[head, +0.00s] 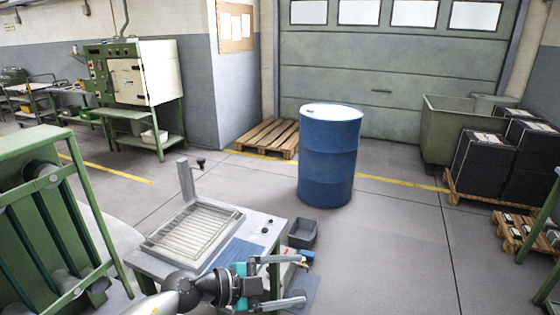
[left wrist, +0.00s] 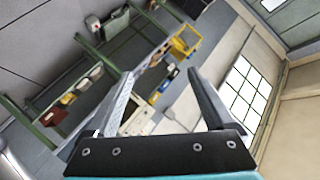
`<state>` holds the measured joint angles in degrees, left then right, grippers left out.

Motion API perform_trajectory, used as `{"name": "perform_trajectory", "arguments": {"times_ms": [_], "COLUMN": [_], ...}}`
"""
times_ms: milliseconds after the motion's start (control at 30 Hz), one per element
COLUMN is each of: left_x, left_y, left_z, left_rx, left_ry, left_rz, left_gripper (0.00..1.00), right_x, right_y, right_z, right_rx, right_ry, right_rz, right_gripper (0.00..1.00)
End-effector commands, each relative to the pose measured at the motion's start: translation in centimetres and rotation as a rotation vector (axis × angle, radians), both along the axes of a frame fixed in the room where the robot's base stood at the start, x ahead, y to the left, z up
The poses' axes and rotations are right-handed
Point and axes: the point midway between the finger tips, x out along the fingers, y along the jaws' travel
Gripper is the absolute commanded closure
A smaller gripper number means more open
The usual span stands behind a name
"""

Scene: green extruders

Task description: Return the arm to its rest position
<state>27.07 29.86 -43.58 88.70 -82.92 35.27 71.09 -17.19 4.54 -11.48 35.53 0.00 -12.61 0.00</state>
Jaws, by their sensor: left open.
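My left gripper (head: 298,279) is at the bottom centre of the head view, in front of a grey worktable (head: 150,263). Its two fingers are apart and point to the right, with nothing between them. In the left wrist view the same gripper (left wrist: 162,73) shows two spread, empty fingers against a tilted view of the room. My left arm comes in from the lower left. My right gripper is not in view.
A slatted tray (head: 193,234) lies on the worktable, with a grey bin (head: 302,233) beside it. A blue drum (head: 328,155) stands beyond. A green frame machine (head: 45,215) is close on the left. Floor (head: 400,250) to the right is clear.

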Motion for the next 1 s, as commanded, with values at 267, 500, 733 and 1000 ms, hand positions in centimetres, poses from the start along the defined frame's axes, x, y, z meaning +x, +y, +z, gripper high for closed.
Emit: {"name": "perform_trajectory", "arguments": {"times_ms": [267,500,733,1000], "left_x": [1.3,1.5,-2.7,-13.1], "left_y": [1.0,8.6,15.6,18.9], "left_z": [8.1,7.8,1.8,-6.0], "left_rx": [-0.444,-0.585,-0.500,-0.219], "left_ry": [-0.114,-0.012,0.262,0.709], "left_rz": [0.412,0.894,1.308,1.550], "left_gripper": [0.12,0.12,0.12,0.12], "right_x": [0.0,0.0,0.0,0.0], "right_y": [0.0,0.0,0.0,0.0], "right_z": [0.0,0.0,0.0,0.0], "right_rx": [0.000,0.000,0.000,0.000], "right_ry": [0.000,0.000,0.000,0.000], "right_rz": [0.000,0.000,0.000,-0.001], "right_gripper": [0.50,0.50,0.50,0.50]}}
